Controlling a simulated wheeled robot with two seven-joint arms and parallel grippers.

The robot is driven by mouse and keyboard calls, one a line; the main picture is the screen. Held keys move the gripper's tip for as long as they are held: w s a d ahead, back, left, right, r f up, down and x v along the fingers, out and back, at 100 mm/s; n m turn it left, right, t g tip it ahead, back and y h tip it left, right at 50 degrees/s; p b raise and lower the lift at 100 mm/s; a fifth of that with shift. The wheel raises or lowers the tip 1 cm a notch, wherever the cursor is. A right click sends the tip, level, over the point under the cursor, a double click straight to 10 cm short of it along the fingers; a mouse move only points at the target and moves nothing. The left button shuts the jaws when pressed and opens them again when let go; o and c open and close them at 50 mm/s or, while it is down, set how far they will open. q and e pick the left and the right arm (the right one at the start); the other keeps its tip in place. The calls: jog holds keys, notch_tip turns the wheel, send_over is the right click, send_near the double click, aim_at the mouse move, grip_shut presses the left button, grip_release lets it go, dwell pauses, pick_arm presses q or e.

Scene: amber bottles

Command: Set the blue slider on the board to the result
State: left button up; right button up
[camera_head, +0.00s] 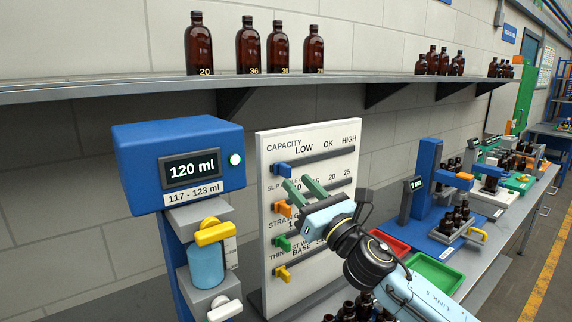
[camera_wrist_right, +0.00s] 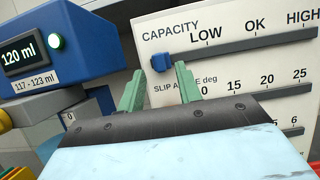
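The white board (camera_head: 335,139) stands upright on the bench, with a CAPACITY row marked LOW, OK and HIGH. The blue slider (camera_head: 281,169) sits at the left end of that row's dark track, left of LOW. It also shows in the wrist view (camera_wrist_right: 160,62). The display box (camera_head: 178,163) reads 120 ml, with 117 - 123 ml below and a lit green lamp. My right gripper (camera_head: 300,185) is open and empty in front of the board. In the wrist view its green fingertips (camera_wrist_right: 159,75) lie either side of the slider, just below it. My left gripper is out of view.
Orange (camera_head: 283,208), green (camera_head: 282,243) and yellow (camera_head: 283,273) sliders sit on lower rows. A blue bottle (camera_head: 206,265) stands in the fixture left of the board. Amber bottles (camera_head: 248,50) line the shelf above. Red and green trays (camera_head: 434,271) lie to the right.

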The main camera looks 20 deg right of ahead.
aim_at(290, 174)
jog(key=p+x, duration=0.1)
jog(key=x, duration=0.5)
grip_shut()
